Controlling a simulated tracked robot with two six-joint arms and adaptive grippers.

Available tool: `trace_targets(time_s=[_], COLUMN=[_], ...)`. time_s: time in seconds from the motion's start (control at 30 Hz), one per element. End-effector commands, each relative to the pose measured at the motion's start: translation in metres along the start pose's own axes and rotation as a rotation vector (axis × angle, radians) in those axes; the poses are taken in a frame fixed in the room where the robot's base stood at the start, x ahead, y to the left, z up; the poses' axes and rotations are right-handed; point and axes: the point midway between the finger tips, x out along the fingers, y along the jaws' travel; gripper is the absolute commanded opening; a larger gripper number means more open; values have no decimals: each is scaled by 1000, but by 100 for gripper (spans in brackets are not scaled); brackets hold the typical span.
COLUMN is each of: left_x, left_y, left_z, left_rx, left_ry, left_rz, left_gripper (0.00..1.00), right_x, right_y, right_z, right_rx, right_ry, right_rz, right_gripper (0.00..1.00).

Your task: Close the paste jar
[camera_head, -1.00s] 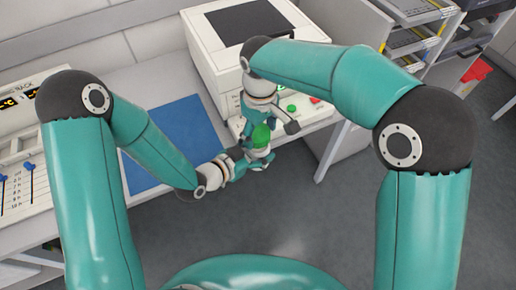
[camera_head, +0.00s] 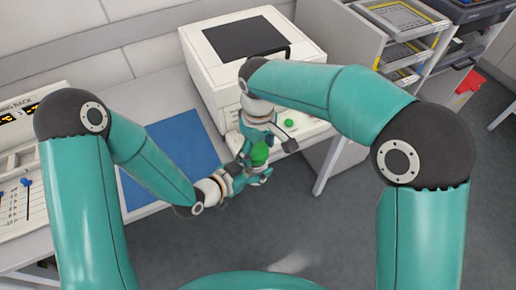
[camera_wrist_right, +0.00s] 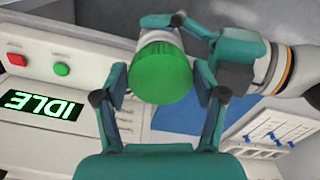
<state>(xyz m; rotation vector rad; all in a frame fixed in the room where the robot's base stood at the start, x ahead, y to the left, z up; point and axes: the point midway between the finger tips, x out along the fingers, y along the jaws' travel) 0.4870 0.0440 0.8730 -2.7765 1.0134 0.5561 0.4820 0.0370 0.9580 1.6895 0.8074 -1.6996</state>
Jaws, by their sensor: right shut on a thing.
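The paste jar has a white body (camera_wrist_right: 156,38) and a green lid (camera_wrist_right: 160,74), which sits at the jar's mouth in the right wrist view. Whether the lid is fully seated cannot be told. In the head view the green lid (camera_head: 260,154) shows in front of the white machine, and the jar body is mostly hidden. My right gripper (camera_wrist_right: 162,88) is shut on the lid, one finger on each side. My left gripper (camera_wrist_right: 190,35) comes in from the side and is shut around the jar body; in the head view it shows low beside the lid (camera_head: 243,172).
A white machine (camera_head: 222,70) with a dark top panel and green button stands behind the grippers. A blue mat (camera_head: 165,150) lies on the bench to the left. Grey floor lies below the jar.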

Motion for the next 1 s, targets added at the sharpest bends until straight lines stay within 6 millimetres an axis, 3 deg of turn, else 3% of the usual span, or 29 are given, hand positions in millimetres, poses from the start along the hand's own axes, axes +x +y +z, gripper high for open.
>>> trace_targets(time_s=[0.4,1.0], left_x=[0,0], left_y=[0,0], left_z=[-1,-1], left_rx=[1,1], left_ry=[2,2], left_rz=[-1,-1], left_gripper=[4,4], right_x=[18,19], right_y=[0,0], right_z=[0,0], right_rx=[1,0], right_ry=[-1,-2], right_rz=[0,0], right_gripper=[56,56])
